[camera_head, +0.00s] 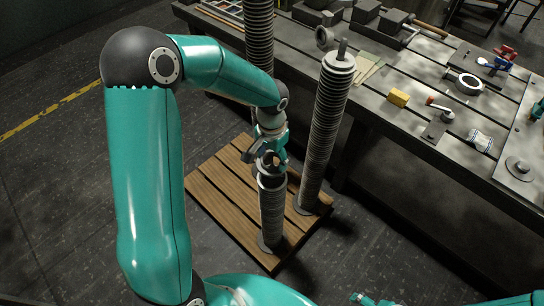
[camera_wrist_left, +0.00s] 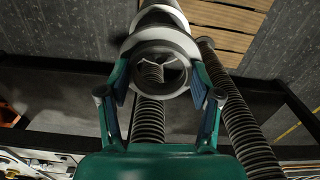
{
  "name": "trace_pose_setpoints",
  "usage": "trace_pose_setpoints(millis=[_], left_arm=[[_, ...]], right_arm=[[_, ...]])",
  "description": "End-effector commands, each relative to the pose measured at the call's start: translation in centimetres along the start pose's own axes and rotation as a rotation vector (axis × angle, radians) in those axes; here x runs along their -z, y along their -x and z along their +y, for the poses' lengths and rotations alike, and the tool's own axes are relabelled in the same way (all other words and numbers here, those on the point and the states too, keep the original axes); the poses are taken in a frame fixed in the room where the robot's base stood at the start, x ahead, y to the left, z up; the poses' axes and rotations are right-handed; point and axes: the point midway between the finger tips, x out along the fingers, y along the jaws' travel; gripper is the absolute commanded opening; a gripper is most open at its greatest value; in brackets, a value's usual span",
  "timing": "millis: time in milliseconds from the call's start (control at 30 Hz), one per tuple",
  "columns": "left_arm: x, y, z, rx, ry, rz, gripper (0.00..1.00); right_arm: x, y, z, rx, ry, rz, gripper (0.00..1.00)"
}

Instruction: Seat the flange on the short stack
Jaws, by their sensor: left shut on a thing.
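The short stack (camera_head: 272,212) is a ribbed grey column standing on the wooden pallet (camera_head: 222,190). My left gripper (camera_head: 268,158) is over its upper end. In the left wrist view the left gripper (camera_wrist_left: 160,92) is shut on the flange (camera_wrist_left: 165,47), a grey ring with a round opening. Ribbed metal shows through the opening. I cannot tell whether the flange touches the stack, as the gripper partly hides it in the head view. Teal parts of my right arm show at the bottom right edge; its jaw state is unclear.
A taller ribbed stack (camera_head: 325,125) with a rod on top stands close to the right, and another stack (camera_head: 259,38) stands behind. A long workbench (camera_head: 400,125) with tools, a yellow block (camera_head: 398,97) and castings lies on the right. The floor at left is clear.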

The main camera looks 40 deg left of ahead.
Motion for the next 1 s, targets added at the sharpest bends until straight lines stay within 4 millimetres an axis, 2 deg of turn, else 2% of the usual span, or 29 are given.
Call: trace_pose_setpoints(millis=[600, 1000], left_arm=[[0.0, -2.1, -0.1, 0.0, 0.001, 0.001, 0.07], [0.0, -2.3, 0.0, 0.0, 0.001, 0.001, 0.07]], right_arm=[[0.0, -1.9, 0.7, 0.0, 0.0, 0.0, 0.86], [0.0, -2.0, 0.7, 0.0, 0.0, 0.0, 0.86]])
